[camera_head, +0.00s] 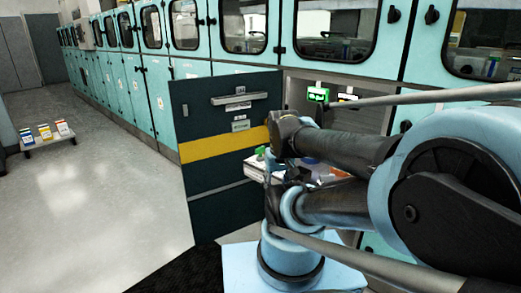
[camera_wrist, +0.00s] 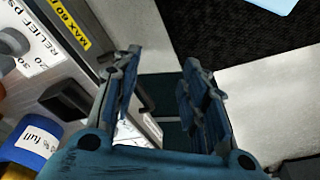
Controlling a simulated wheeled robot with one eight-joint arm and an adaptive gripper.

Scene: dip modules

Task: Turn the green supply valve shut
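My gripper (camera_wrist: 161,78) shows in the wrist view with its two blue fingers apart and nothing visible between them. In the head view my arm hides most of the gripper and the space in front of it. A small green piece (camera_head: 260,152) shows just left of my wrist, by the inner edge of the open dark door. It may be the green supply valve's handle, but it is too small to be sure. I cannot tell whether my gripper touches it. No green valve shows in the wrist view.
An open dark door (camera_head: 215,190) with a yellow stripe stands left of my arm. A lit green sign (camera_head: 318,94) is behind.

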